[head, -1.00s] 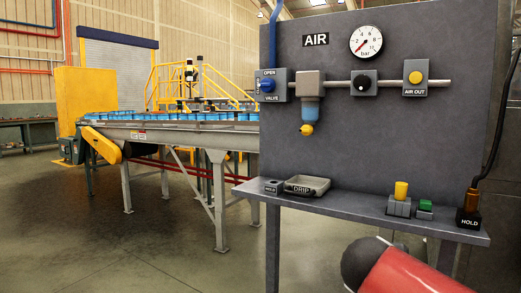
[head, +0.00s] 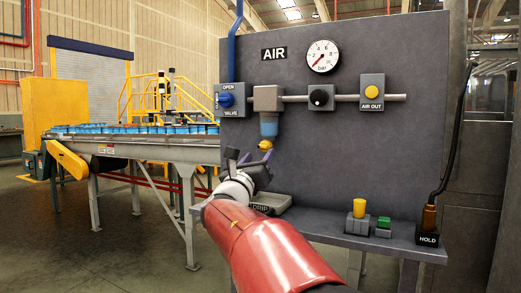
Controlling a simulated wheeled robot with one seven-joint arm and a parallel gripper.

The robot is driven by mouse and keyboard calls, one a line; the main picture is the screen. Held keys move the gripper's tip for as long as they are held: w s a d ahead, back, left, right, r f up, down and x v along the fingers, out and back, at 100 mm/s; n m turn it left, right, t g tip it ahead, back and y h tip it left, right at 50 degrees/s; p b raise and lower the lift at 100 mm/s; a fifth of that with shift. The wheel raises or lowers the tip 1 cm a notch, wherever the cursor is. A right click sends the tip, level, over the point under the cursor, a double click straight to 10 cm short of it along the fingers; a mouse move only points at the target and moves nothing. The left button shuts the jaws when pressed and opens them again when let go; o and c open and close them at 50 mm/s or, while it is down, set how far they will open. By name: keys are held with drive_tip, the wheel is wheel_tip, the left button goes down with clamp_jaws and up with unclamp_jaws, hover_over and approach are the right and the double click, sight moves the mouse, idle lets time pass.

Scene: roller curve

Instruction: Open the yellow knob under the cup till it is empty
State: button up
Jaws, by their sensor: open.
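The cup (head: 269,125), with a blue see-through lower part under a grey top, hangs from the air pipe on the dark panel. The yellow knob (head: 266,145) shows at its bottom, partly hidden by my gripper. My gripper (head: 250,155) is open, with its fingers raised just below and in front of the knob. I cannot tell whether they touch it. The drip tray (head: 283,202) stands on the shelf below, mostly hidden behind my arm. The level in the cup cannot be read.
The blue valve knob (head: 226,101) is left of the cup. The gauge (head: 323,57) is above, with the black regulator knob (head: 320,97) and AIR OUT button (head: 371,92) to the right.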

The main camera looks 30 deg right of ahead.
sight(263, 149)
drive_tip(key=shift+p+x, duration=0.35)
drive_tip(key=shift+x, duration=1.65)
drive_tip(key=c, duration=1)
drive_tip(key=shift+o, duration=0.2)
drive_tip(key=shift+f+m+g+h+b, duration=0.15)
drive_tip(key=shift+m+h+b, duration=0.1)
drive_tip(key=shift+m+b, duration=0.3)
drive_tip(key=shift+f+m+g+h+b, duration=0.15)
drive_tip(key=shift+m+h+b, duration=0.2)
drive_tip(key=shift+m, duration=0.3)
drive_tip(key=shift+w+a+r+m+g+b, duration=0.1)
drive_tip(key=shift+r+m+g+b, duration=0.2)
drive_tip(key=shift+m+g, duration=0.55)
drive_tip(key=shift+m+t, duration=0.25)
drive_tip(key=o, duration=1)
drive_tip(key=shift+c, duration=0.2)
